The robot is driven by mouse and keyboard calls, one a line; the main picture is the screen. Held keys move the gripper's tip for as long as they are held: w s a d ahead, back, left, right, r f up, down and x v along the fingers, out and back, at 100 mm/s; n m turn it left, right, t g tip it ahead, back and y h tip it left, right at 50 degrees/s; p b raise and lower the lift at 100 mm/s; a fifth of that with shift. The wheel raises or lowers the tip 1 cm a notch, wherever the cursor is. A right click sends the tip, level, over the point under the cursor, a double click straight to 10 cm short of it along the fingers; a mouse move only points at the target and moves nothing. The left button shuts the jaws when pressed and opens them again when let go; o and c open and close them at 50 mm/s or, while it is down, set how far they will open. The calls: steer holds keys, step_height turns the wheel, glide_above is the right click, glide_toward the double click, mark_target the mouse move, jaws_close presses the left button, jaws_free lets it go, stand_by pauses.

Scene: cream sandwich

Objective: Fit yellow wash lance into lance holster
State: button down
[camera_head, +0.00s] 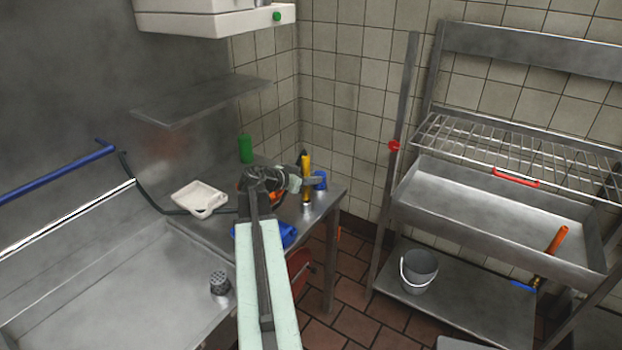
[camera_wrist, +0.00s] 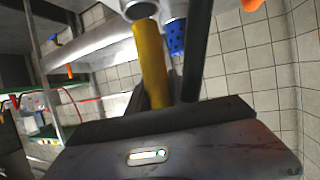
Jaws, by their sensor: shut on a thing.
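The yellow wash lance (camera_head: 306,176) stands near upright at the right end of the steel side table, with a dark tip on top. My gripper (camera_head: 298,183) is shut on its middle. In the wrist view the yellow shaft of the lance (camera_wrist: 151,62) rises from between my jaws to a grey metal ring or collar (camera_wrist: 138,10). A blue piece (camera_head: 320,180) shows just right of the lance; a blue part with holes (camera_wrist: 176,38) is beside it in the wrist view. I cannot tell which part is the lance holster, or whether the lance touches it.
A green bottle (camera_head: 245,149) and a white tray (camera_head: 200,198) stand on the side table. Blue and orange items lie under my arm, partly hidden. A steel rack (camera_head: 470,215) stands right, with a grey bucket (camera_head: 418,270) on its lower shelf. Open tiled floor lies between.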

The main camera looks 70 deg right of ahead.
steer(key=shift+f+b, duration=2.55)
steer(key=shift+b, duration=0.05)
steer(key=c, duration=1.1)
jaws_free()
steer(key=p+v, duration=0.3)
steer(key=v, duration=0.4)
steer(key=shift+w+a+r, duration=0.1)
steer(key=shift+a+r, duration=0.05)
steer(key=shift+a, duration=0.2)
